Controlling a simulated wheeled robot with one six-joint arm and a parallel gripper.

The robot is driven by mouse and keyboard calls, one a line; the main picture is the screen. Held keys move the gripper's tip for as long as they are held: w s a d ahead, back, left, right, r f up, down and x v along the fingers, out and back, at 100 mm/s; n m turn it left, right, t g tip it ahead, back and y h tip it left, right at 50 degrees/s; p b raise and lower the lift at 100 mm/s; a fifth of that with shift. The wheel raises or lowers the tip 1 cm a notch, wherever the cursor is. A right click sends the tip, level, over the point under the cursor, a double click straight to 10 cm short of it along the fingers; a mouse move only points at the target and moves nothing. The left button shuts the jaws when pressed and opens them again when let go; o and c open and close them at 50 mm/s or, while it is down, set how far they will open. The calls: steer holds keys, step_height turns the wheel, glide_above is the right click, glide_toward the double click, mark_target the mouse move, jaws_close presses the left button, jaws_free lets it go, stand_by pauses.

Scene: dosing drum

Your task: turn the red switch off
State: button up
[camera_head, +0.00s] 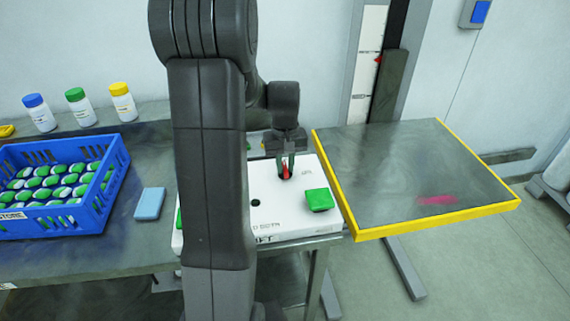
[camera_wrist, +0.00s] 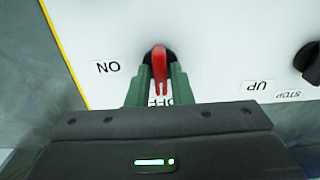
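The red switch (camera_head: 287,170) is a small lever on the top of a white control box (camera_head: 285,222). In the wrist view the red switch (camera_wrist: 159,65) comes out of a dark round socket, with its tip towards my gripper. An ON label (camera_wrist: 108,68) is to its left, and a partly hidden OFF label (camera_wrist: 158,101) is just below its tip. My gripper (camera_head: 285,160) points down over the box. In the wrist view its green fingers (camera_wrist: 159,82) stand on either side of the lever, with narrow gaps showing, so it looks open around it.
A green button (camera_head: 319,200) and a black knob (camera_wrist: 309,62) are also on the box. A yellow-edged platform (camera_head: 362,231) adjoins it at right. A blue crate (camera_head: 62,225) of green-and-white items and a light-blue block (camera_head: 150,203) are at left. My arm hides part of the box.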

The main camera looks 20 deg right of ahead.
mark_target(285, 166)
steer(key=shift+o, duration=1.2)
step_height(285, 166, up, 14)
steer(key=shift+f, duration=0.15)
step_height(285, 166, down, 14)
steer(key=shift+r, duration=0.1)
stand_by(0.5)
